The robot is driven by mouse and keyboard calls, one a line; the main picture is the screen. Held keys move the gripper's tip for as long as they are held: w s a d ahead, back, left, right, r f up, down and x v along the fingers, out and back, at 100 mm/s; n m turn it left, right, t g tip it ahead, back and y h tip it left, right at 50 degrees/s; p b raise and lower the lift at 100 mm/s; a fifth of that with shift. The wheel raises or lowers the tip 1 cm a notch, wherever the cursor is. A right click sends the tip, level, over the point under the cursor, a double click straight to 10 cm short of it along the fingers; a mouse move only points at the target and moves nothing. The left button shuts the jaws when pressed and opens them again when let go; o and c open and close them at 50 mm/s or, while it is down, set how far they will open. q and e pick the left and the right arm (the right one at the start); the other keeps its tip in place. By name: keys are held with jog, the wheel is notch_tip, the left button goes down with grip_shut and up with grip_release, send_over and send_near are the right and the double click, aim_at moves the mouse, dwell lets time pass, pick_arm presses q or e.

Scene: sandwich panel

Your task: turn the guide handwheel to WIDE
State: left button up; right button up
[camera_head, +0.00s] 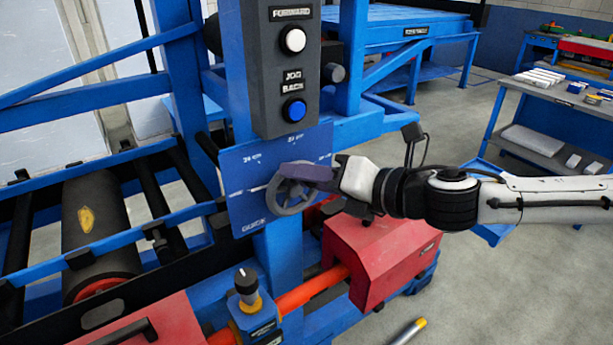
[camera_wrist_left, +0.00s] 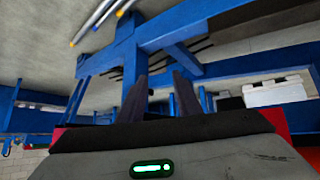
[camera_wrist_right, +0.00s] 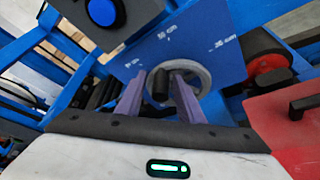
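The grey guide handwheel (camera_head: 281,208) sits on a blue plate (camera_head: 243,212) with white centimetre marks. A WIDE label is not readable. My right gripper (camera_head: 293,173) is at the upper part of the wheel and hides some of its rim. In the right wrist view the wheel (camera_wrist_right: 205,75) lies ahead, with its dark knob (camera_wrist_right: 160,84) between the two spread purple fingers. I cannot tell whether they touch it. My left gripper (camera_wrist_left: 161,88) shows only in its own wrist view; its dark fingers are apart, with nothing held between them.
Above the plate is a dark button box (camera_head: 268,75) with a white and a blue button. A red box (camera_head: 385,255) stands below my right arm. A black selector knob (camera_head: 246,283) is at the lower middle. A blue bench (camera_head: 560,100) stands at the right.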

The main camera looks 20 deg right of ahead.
jog(key=shift+s+d, duration=0.1)
jog(key=v, duration=1)
dwell(0.5)
